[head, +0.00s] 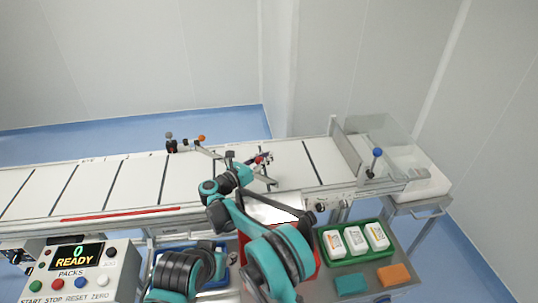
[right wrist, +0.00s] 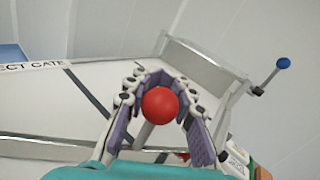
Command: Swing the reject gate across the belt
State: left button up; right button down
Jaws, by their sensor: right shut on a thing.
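The conveyor belt (head: 135,183) runs across the head view, pale with dark cross lines. My right gripper (head: 262,162) is over the belt, right of its middle. In the right wrist view its fingers close around a red ball knob (right wrist: 160,105) on a grey stem; the same red knob (head: 259,160) shows small in the head view. A grey metal bar (head: 206,152) reaches from the far rail toward my gripper and seems to be the gate; my gripper partly hides it. A label ending in "ECT GATE" (right wrist: 32,66) is on the far rail. My left gripper is not in view.
A clear guard (head: 385,135) and a blue-knobbed lever (head: 376,154) stand at the belt's right end. In front are a green tray (head: 330,258) with white packs, a red bin (head: 310,268) partly behind my arm, and a control box (head: 75,275) reading "0 READY". The visible belt carries no packs.

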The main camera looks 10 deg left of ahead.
jog(key=shift+s+a+f, duration=0.15)
jog(key=c, duration=1.3)
grip_release()
jog(key=shift+s, duration=0.1)
jog(key=shift+o, duration=0.2)
notch_tip(320, 180, up, 10)
